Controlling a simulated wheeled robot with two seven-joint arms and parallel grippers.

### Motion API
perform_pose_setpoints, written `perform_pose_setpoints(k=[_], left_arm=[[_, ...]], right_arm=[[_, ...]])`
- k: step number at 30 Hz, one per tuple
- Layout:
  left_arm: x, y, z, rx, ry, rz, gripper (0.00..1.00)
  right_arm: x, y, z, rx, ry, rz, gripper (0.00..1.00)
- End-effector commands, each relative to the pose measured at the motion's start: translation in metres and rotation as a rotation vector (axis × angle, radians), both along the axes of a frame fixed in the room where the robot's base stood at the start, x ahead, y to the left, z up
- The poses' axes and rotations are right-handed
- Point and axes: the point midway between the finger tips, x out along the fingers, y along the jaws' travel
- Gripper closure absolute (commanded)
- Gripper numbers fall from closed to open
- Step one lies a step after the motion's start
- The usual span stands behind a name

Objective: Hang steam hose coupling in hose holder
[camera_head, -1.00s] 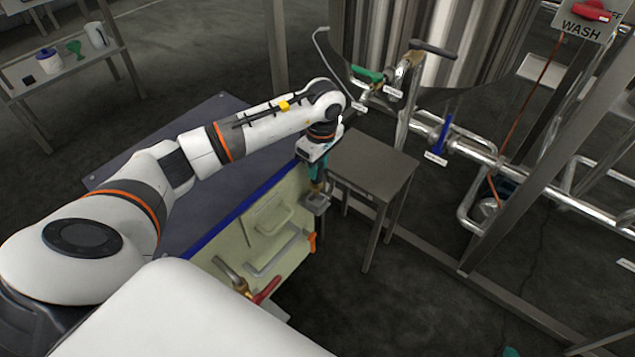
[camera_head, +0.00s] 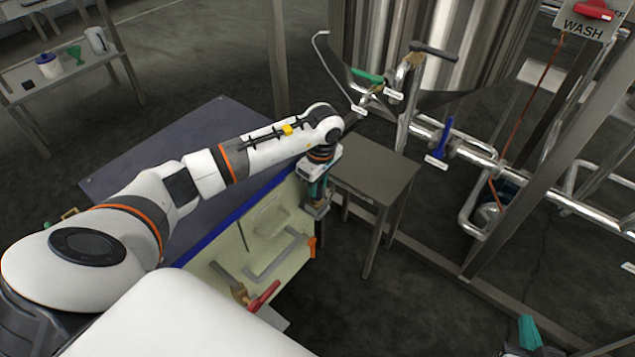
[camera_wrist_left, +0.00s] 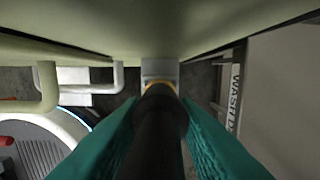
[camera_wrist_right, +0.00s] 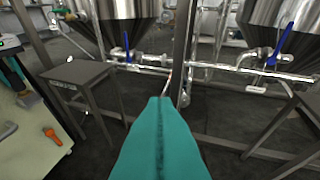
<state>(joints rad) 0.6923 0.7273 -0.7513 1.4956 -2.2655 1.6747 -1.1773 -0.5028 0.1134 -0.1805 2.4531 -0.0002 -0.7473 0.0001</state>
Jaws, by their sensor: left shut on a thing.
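My left gripper (camera_head: 317,192) is shut on a black, cylindrical piece, the steam hose coupling (camera_wrist_left: 160,125), at the far right end of the pale green panel (camera_head: 262,240). The left wrist view shows the coupling between the teal fingers, with a yellowish ring (camera_wrist_left: 160,86) at its far end. The hose holder, a small grey bracket (camera_head: 318,210), is right below the gripper; it also shows beyond the coupling in the left wrist view (camera_wrist_left: 160,68). I cannot tell whether the coupling is seated. My right gripper (camera_head: 529,332) is over the floor, its teal fingers together and empty (camera_wrist_right: 160,108).
A small grey table (camera_head: 375,170) stands close to the right of the left gripper. Pipes with a blue lever (camera_head: 442,138) and a steel frame post (camera_head: 535,140) are further right.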

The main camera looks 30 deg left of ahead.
Motion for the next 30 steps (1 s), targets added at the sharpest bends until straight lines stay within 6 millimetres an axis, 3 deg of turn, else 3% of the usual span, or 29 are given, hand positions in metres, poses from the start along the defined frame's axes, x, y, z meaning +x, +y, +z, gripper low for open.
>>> perform_pose_setpoints(k=[1,5,17,23,30], left_arm=[[0.000,0.000,0.000,0.000,0.000,0.000,0.69],[0.000,0.000,0.000,0.000,0.000,0.000,0.50],[0.000,0.000,0.003,0.000,0.001,0.000,0.50],[0.001,-0.002,0.034,0.001,-0.003,0.000,0.50],[0.001,-0.005,0.081,0.001,-0.004,0.000,0.50]], right_arm=[[0.001,0.001,0.001,0.002,-0.010,0.001,1.00],[0.001,0.001,0.002,0.002,-0.009,0.001,1.00],[-0.003,-0.001,-0.003,-0.007,0.034,-0.003,1.00],[-0.023,-0.011,-0.026,-0.050,0.217,-0.016,1.00],[-0.063,-0.026,-0.054,-0.111,0.490,-0.035,1.00]])
